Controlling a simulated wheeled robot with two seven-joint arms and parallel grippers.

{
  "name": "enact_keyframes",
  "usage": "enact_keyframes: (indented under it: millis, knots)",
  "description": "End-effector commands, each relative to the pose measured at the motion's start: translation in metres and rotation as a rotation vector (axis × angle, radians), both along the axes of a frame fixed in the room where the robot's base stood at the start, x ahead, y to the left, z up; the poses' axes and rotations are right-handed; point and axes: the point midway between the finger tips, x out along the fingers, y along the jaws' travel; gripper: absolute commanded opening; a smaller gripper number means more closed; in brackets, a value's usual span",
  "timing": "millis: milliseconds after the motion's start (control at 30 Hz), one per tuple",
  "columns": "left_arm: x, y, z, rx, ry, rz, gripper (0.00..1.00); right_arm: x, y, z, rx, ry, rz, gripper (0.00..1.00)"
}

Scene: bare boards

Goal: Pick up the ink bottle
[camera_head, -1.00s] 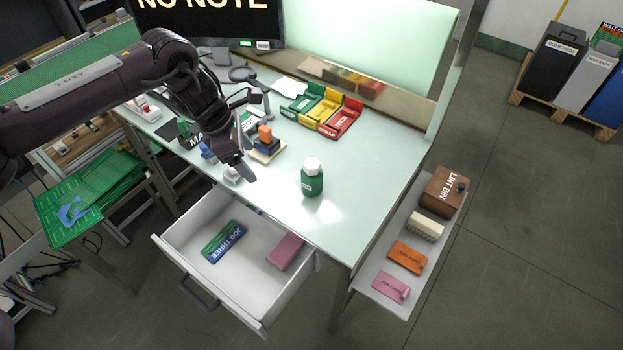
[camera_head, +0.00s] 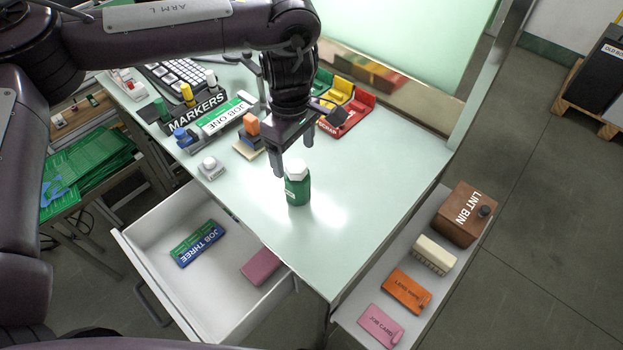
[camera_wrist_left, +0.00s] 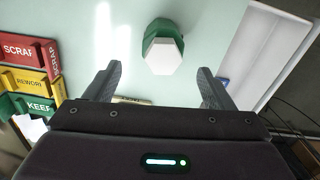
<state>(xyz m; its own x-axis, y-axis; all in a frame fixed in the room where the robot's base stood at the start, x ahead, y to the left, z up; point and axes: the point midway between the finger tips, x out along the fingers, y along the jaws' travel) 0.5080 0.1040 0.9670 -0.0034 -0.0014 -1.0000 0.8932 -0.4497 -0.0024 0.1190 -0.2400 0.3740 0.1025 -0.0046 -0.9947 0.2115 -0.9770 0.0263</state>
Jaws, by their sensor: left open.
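The ink bottle (camera_head: 298,188) is green with a white cap and stands upright on the pale workbench (camera_head: 370,200), near its front edge. My left gripper (camera_head: 294,160) points down just above and behind the bottle in the head view. Its fingers are open and empty. In the left wrist view the bottle (camera_wrist_left: 163,48) shows from above, ahead of and between the two open fingertips (camera_wrist_left: 160,80), apart from them. My right gripper does not show in any view.
An open drawer (camera_head: 150,225) below the bench holds a job box and a pink block. Red, yellow and green trays (camera_head: 345,112) stand behind. A marker holder (camera_head: 195,118) is at left. A side shelf (camera_head: 375,295) holds a lint bin (camera_head: 468,213). The bench right of the bottle is clear.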

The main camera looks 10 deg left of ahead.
Motion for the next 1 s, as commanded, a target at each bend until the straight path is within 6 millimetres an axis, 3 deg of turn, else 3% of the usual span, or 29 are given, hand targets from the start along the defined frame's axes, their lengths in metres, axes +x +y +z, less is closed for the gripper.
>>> enact_keyframes:
  millis: [367, 633, 933, 1000]
  knots:
    - [-0.003, -0.002, -0.036, 0.006, 0.003, -0.009, 0.76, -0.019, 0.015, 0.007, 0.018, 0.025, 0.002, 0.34]
    - [-0.006, -0.004, -0.074, 0.005, 0.002, -0.008, 0.76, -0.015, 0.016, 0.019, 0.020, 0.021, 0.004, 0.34]
    - [-0.005, -0.004, -0.080, 0.005, 0.001, -0.008, 0.76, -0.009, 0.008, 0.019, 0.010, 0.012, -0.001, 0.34]
    - [-0.005, -0.004, -0.080, 0.004, 0.000, -0.008, 0.67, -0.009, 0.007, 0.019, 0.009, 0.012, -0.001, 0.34]
